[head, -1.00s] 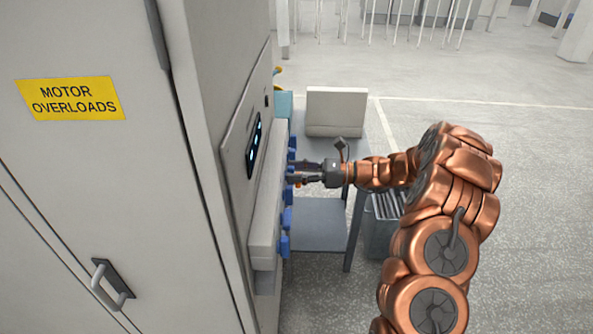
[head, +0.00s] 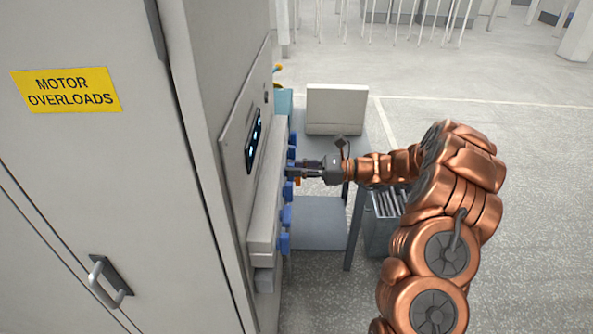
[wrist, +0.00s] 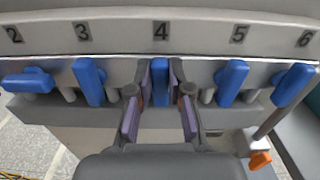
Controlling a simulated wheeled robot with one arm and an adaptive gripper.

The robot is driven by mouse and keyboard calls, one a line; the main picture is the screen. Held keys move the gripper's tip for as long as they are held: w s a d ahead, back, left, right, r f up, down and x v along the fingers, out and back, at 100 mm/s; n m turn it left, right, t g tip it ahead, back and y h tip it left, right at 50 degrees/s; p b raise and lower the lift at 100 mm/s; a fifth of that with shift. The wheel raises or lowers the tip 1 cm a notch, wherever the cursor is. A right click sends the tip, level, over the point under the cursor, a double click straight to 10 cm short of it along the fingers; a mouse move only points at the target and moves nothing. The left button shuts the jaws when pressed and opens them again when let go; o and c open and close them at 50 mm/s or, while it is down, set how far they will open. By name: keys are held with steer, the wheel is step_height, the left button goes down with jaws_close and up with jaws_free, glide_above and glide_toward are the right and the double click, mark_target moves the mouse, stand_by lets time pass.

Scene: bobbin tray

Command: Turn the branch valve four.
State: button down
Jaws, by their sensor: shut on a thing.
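The blue handle of branch valve four (wrist: 160,75) stands upright in the wrist view, below the number 4 on the grey manifold (wrist: 125,40). My gripper (wrist: 161,88) has one finger on each side of this handle and is shut on it. In the head view my gripper (head: 292,168) reaches left to the row of blue handles, and its fingertips hide most of the handle they hold.
Handle three (wrist: 89,80) and handle five (wrist: 231,82) stand close on either side. Handle two (wrist: 27,80) lies crosswise; handle six (wrist: 293,84) is tilted. An orange-tipped lever (wrist: 260,160) is at lower right. The cabinet (head: 100,190) fills the left.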

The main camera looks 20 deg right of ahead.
steer(key=n+b, duration=0.5)
steer(key=b, duration=0.3)
steer(key=s+f+n+b, duration=0.1)
steer(key=n+b, duration=0.5)
steer(key=b, duration=0.3)
steer(key=n+b, duration=0.6)
steer(key=b, duration=0.2)
steer(key=shift+s+a+f, duration=0.2)
steer(key=shift+f, duration=0.15)
steer(key=shift+n+b, duration=0.3)
steer(key=c, duration=1.1)
jaws_free()
steer(key=shift+r, duration=0.1)
steer(key=v, duration=1.2)
